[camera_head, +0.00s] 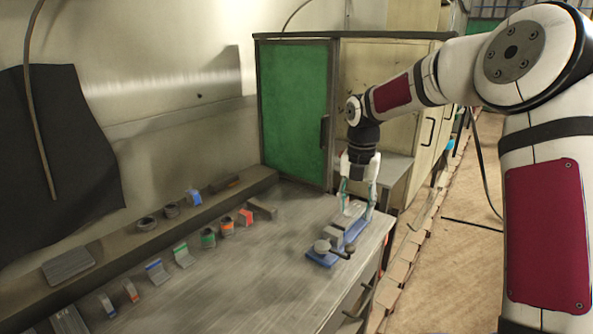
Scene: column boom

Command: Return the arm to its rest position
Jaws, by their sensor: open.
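My arm (404,92) reaches in from the right side, white with dark red panels, and bends down over the far right end of the metal workbench (230,290). My gripper (357,196) points down with its fingers apart, just above or around the far end of a small blue and grey vise (340,236). I cannot tell whether the fingers touch the vise. I see nothing clearly held between them.
Several small parts with coloured bands lie along the bench, such as a green-banded ring (208,238). A raised ledge (140,241) runs along the wall. A cabinet with a green door (295,115) stands behind. The floor (445,270) at right is mostly clear.

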